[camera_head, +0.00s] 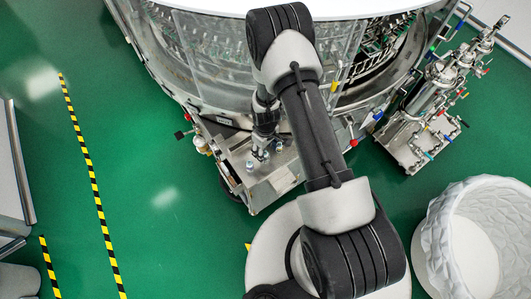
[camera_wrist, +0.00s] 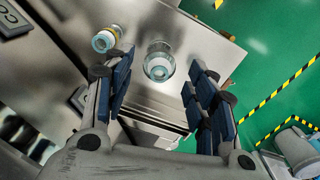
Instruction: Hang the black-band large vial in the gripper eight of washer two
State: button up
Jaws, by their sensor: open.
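A clear glass vial (camera_wrist: 158,61) stands on a steel shelf (camera_wrist: 205,45) and shows between my fingertips in the wrist view; I cannot make out a black band on it. A second vial (camera_wrist: 106,39) with a yellow band stands to its left, beyond the left finger. My gripper (camera_wrist: 160,72) is open, with its dark padded fingers on either side of the clear vial and no visible contact. In the head view my gripper (camera_head: 261,150) points down over the shelf in front of the round washer (camera_head: 215,65). The washer's grippers are too small to tell apart.
A steel pump stand (camera_head: 425,105) with pipes and valves is right of the washer. A white round basket (camera_head: 475,235) stands at the lower right. Green floor (camera_head: 150,190) with yellow-black tape (camera_head: 85,160) is open at left.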

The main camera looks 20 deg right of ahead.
notch_tip(320, 180, up, 6)
jog(key=shift+f+p, duration=0.1)
jog(key=shift+p, duration=0.55)
notch_tip(320, 180, up, 30)
jog(key=s+m+t, duration=0.2)
jog(key=m, duration=0.1)
jog(key=s+r+m+t, duration=0.2)
jog(key=s+r+m, duration=0.1)
jog(key=s+r, duration=1.1)
jog(key=s, duration=0.5)
jog(key=shift+r+t, duration=0.3)
jog(key=shift+r, duration=0.05)
jog(key=shift+o, duration=0.5)
